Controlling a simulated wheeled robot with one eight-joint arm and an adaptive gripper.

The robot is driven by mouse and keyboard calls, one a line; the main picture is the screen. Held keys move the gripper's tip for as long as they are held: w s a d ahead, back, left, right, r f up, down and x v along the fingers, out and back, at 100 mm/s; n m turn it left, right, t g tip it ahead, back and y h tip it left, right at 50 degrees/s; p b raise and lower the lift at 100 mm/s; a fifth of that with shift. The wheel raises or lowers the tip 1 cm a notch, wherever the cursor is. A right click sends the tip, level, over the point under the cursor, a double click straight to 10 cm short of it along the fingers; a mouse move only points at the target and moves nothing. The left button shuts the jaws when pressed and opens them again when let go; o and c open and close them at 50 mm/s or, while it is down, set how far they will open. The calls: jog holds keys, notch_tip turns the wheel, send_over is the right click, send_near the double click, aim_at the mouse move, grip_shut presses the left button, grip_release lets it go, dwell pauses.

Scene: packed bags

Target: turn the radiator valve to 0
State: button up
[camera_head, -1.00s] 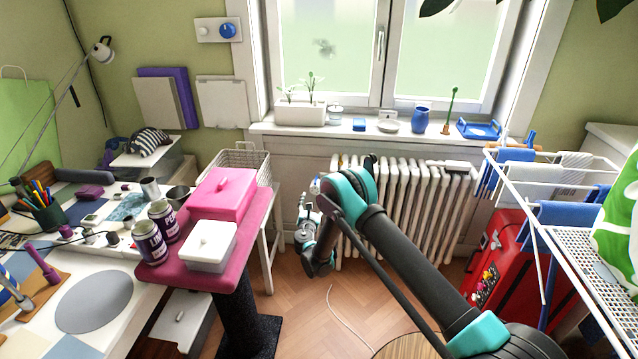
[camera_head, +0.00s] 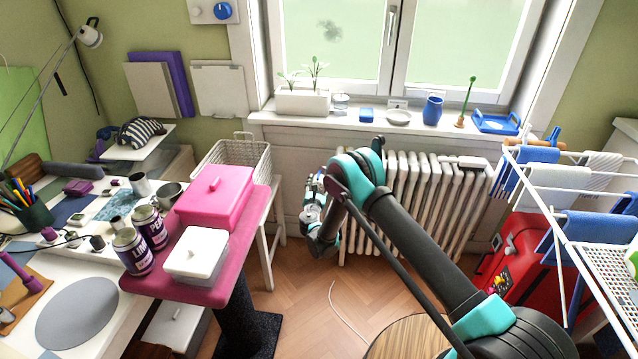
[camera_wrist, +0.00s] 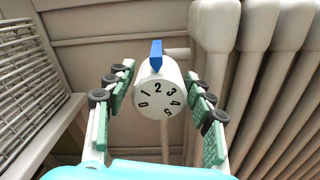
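The radiator valve (camera_wrist: 159,97) is a white round knob with black digits 0 to 5 on its face, in the middle of the wrist view. A blue pointer (camera_wrist: 156,55) at its top points down near the 2 and 3. My gripper (camera_wrist: 160,98) is open, with one green-padded finger on each side of the knob. Gaps show between the pads and the knob. In the head view my gripper (camera_head: 313,199) is at the radiator's left end, and the valve there is too small and covered to make out clearly.
The white radiator (camera_head: 425,205) stands under the windowsill (camera_head: 300,122), right of the valve. A wire basket (camera_head: 235,156) and a pink stand (camera_head: 200,288) with boxes and cans are to the left. A drying rack (camera_head: 550,205) is at the right.

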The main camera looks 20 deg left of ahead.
jog(key=c, duration=0.8)
jog(key=shift+o, duration=0.2)
jog(key=shift+m, duration=0.3)
jog(key=m, duration=0.7)
jog(key=shift+d+f+m, duration=0.1)
jog(key=shift+m, duration=0.3)
jog(key=m, duration=0.5)
jog(key=shift+f+m, duration=0.1)
jog(key=shift+m, duration=0.2)
jog(key=m, duration=0.5)
jog(key=shift+f+m, duration=0.1)
jog(key=shift+m, duration=0.3)
